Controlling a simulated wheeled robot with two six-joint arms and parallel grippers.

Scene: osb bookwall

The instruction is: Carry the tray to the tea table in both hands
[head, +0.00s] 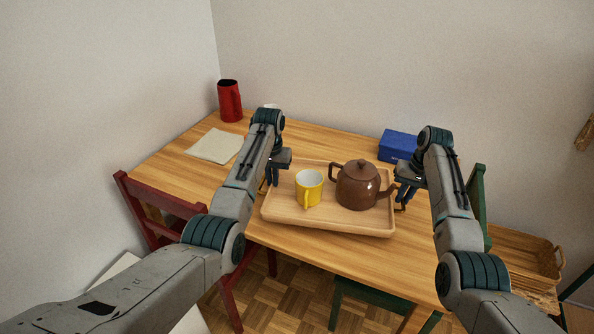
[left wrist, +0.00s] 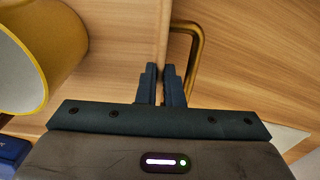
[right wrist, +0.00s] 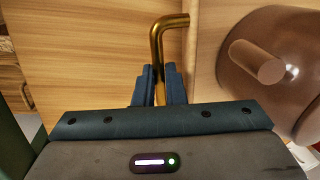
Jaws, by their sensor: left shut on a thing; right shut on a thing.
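The light wooden tray (head: 340,224) is level at the wooden table's front; I cannot tell whether it touches the tabletop. A yellow cup (head: 308,192) and a brown lidded teapot (head: 358,187) stand upright on it. My left gripper (head: 272,180) is shut at the tray's left side, by a brass handle (left wrist: 198,45); whether rim or handle is between its fingers is unclear. My right gripper (head: 403,194) is shut on the right brass handle (right wrist: 157,45), beside the teapot's spout.
On the table (head: 180,178) are a red pitcher (head: 230,102), a pale sheet (head: 214,146) and a blue box (head: 398,146). A red chair (head: 165,205) is at left, a green chair (head: 365,304) in front. A wicker basket (head: 520,252) is at right. Walls stand behind.

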